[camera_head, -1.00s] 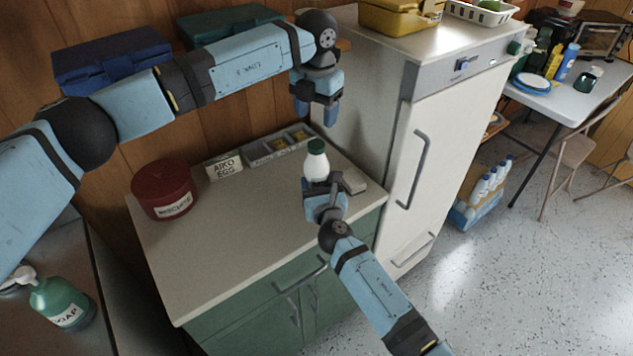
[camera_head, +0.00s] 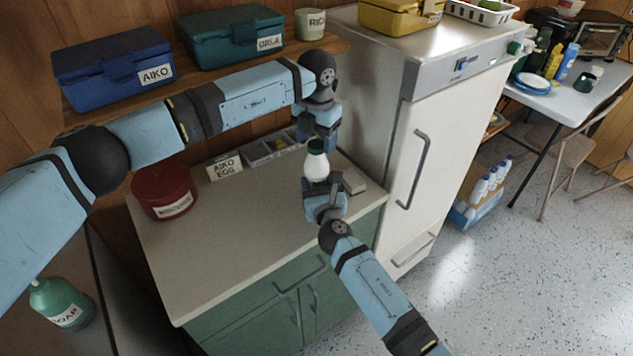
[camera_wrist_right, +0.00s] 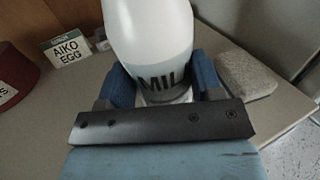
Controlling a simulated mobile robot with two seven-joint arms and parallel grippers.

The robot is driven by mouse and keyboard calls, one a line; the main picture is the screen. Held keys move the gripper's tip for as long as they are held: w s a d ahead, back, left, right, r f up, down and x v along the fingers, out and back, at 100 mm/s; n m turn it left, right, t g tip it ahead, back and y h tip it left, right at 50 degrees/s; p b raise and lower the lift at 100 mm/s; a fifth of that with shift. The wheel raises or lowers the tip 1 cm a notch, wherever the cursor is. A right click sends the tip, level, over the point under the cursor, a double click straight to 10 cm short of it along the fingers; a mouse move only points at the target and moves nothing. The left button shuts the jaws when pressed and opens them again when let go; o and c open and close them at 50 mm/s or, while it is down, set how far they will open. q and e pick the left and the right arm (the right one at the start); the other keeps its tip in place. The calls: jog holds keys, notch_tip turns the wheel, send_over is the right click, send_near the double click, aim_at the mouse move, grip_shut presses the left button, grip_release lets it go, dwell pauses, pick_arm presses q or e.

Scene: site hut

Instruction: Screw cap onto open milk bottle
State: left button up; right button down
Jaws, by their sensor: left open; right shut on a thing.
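The white milk bottle (camera_head: 316,166) stands upright near the right end of the counter. The dark green cap (camera_head: 317,147) sits on its top; how tightly cannot be told. In the right wrist view the bottle (camera_wrist_right: 152,35) fills the upper middle, with "MIL" legible on its label and its top out of frame. My right gripper (camera_head: 321,187) is shut on the bottle's lower body from the front. My left gripper (camera_head: 317,140) is open, pointing down at the cap from above. Whether its fingers touch the cap cannot be told.
On the counter (camera_head: 240,240) are a dark red tub (camera_head: 163,188), an "AIKO EGG" card (camera_head: 225,167), a compartment tray (camera_head: 262,152) and a grey block (camera_head: 353,181). A white fridge (camera_head: 440,170) stands close on the right. The front left of the counter is clear.

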pick_arm(q)
jog(key=shift+f, duration=0.45)
jog(key=shift+c, duration=0.2)
jog(key=c, duration=0.9)
jog(key=o, duration=1.1)
notch_tip(320, 180, up, 12)
